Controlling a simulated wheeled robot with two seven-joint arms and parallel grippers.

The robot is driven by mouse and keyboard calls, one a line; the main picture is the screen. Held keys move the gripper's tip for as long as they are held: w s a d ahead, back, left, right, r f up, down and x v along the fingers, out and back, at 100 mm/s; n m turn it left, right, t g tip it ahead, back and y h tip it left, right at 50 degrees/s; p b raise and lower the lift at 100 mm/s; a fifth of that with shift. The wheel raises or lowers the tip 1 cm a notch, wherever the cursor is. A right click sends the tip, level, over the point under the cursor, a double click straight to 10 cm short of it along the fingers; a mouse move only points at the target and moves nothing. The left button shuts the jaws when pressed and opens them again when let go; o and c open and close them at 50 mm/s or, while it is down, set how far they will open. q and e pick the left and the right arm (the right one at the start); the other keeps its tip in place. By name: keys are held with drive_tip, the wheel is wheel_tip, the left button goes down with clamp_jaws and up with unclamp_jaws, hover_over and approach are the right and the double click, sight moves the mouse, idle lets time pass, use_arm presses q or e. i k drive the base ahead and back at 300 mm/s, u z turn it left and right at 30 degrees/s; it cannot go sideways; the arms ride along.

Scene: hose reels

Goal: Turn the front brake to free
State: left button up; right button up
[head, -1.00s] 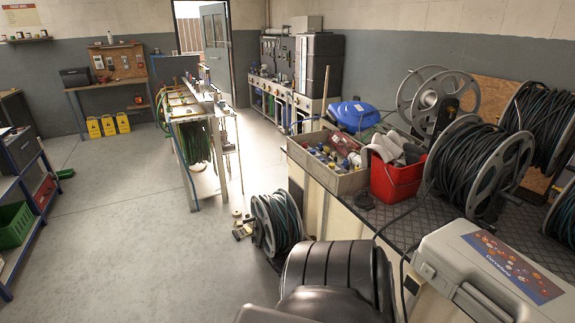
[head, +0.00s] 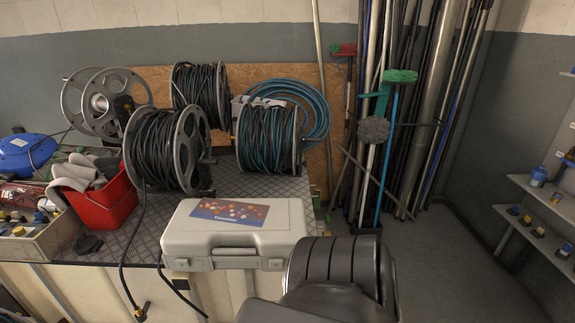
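Several reels stand on a metal-topped bench (head: 115,245). The front reel (head: 165,148), wound with black hose, stands upright left of centre with a grey side disc. A reel with teal and black hose (head: 268,138) stands to its right. Another reel with black hose (head: 200,92) is behind, and an empty grey reel (head: 105,100) is at the back left. I cannot make out a brake or its setting on the front reel at this size. Neither of my grippers is in view; a dark part of my own body fills the bottom centre.
A grey case (head: 235,232) lies on the bench's front edge, before the reels. A red bin (head: 103,205), a parts crate (head: 40,240) and a blue lid (head: 28,155) are at left. Poles and brooms (head: 430,110) lean at right, with clear floor (head: 465,255) beside them.

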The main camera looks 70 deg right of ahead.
sight(206, 193)
drive_tip(key=z, duration=2.4)
